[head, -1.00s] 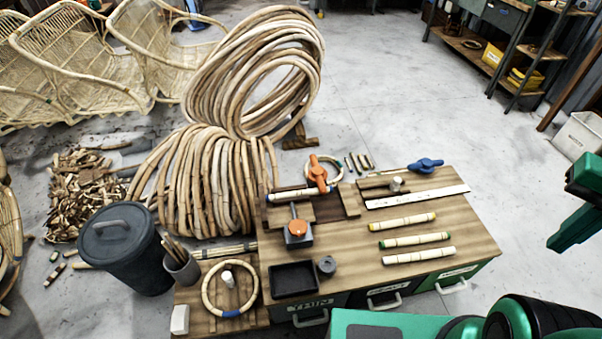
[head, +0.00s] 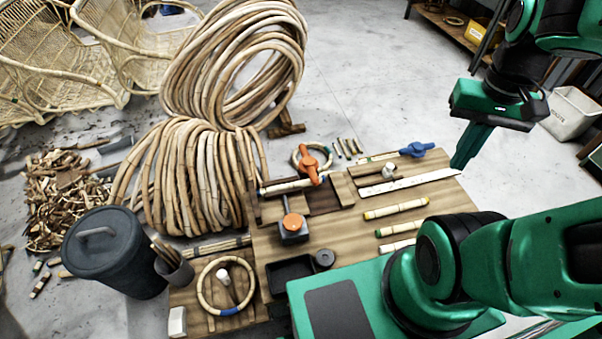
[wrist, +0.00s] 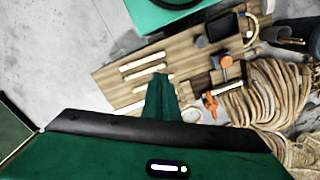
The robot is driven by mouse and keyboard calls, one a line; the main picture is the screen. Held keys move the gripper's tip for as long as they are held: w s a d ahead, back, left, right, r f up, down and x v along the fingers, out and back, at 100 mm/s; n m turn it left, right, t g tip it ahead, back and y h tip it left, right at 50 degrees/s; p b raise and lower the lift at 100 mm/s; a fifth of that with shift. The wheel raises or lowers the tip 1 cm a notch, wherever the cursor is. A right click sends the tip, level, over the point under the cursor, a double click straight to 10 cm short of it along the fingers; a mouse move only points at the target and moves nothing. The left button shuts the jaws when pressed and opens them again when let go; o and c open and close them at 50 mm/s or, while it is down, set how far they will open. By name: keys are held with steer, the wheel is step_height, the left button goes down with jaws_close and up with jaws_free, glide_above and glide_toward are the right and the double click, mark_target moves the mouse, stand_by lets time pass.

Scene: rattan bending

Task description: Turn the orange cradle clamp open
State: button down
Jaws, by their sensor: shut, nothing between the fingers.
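The orange cradle clamp (head: 310,166) stands at the back of the wooden bench, over a dark wooden cradle (head: 322,197). A pale rattan piece (head: 284,187) lies under the clamp. It also shows in the wrist view (wrist: 210,103). An orange-topped knob on a dark block (head: 293,225) is a separate thing in front of it. My gripper (head: 460,166) is at the bench's right end, fingers together and empty, well to the right of the clamp. In the wrist view its fingers (wrist: 161,78) point toward the bench, apart from the clamp.
A blue-handled clamp (head: 417,149) and a pale ruler strip (head: 410,182) lie between my gripper and the orange clamp. Several rattan pieces (head: 395,209) lie on the bench. Large rattan coils (head: 188,175) stand behind at left. A black tray (head: 290,270) sits at the front.

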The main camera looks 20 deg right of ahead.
steer(key=w+a+f+n+h, duration=0.15)
steer(key=w+f+n, duration=0.25)
steer(key=w, duration=0.5)
steer(key=w+a+f+n, duration=0.25)
steer(key=w+n, duration=0.25)
steer(key=w, duration=0.4)
steer(key=w+a+f+n, duration=0.1)
steer(key=w+f+n, duration=0.3)
steer(key=w, duration=0.6)
steer(key=w+a+f+n+h, duration=0.1)
steer(key=w+a+f+n, duration=0.2)
steer(key=w+a+f, duration=0.15)
steer(key=w+a+f+n, duration=0.2)
steer(key=w+a+f, duration=0.1)
steer(key=f, duration=0.3)
steer(key=n, duration=0.6)
glide_toward(309, 166)
steer(key=s+a, duration=0.3)
steer(key=shift+s+a+r, duration=0.3)
steer(key=shift+r, duration=0.1)
steer(key=shift+f, duration=0.1)
steer(key=x, duration=0.9)
steer(key=shift+w+d+f, duration=0.1)
steer(key=shift+d+f, duration=0.2)
steer(key=shift+f, duration=0.05)
